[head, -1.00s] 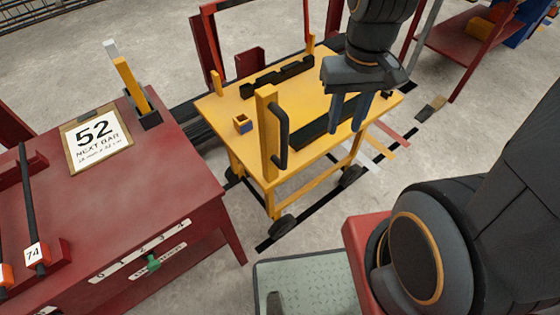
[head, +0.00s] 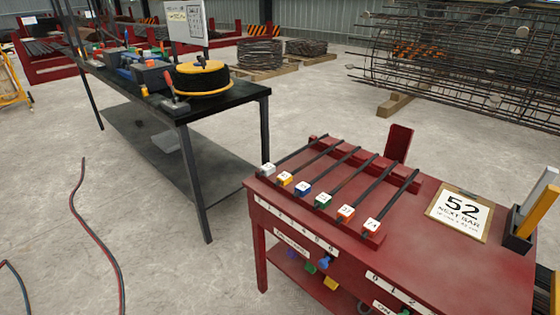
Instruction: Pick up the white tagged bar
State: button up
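The white tagged bar (head: 300,152) is a dark rod at the left end of a row of several bars on the red bench (head: 455,262). Its white tag (head: 267,169) is at its near end, by the bench's left corner. The bar lies slanted, its far end on the red rear rest (head: 372,160). The neighbouring bar has a yellow tag (head: 285,179); blue, green and orange tags follow to the right. My gripper is not in view now.
A sign reading 52 NEXT BAR (head: 460,212) lies on the bench's right part. A dark workbench (head: 215,105) with tools and a black coil stands to the left. A red hose (head: 95,235) lies on the floor at left. Open floor lies between.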

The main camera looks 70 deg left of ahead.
aim_at(267, 170)
jog(key=z, duration=1.55)
jog(key=i, duration=0.7)
jog(key=u, duration=4.7)
jog(key=i, duration=1.15)
jog(key=u, duration=0.6)
jog(key=i, duration=0.65)
jog(key=z, duration=0.1)
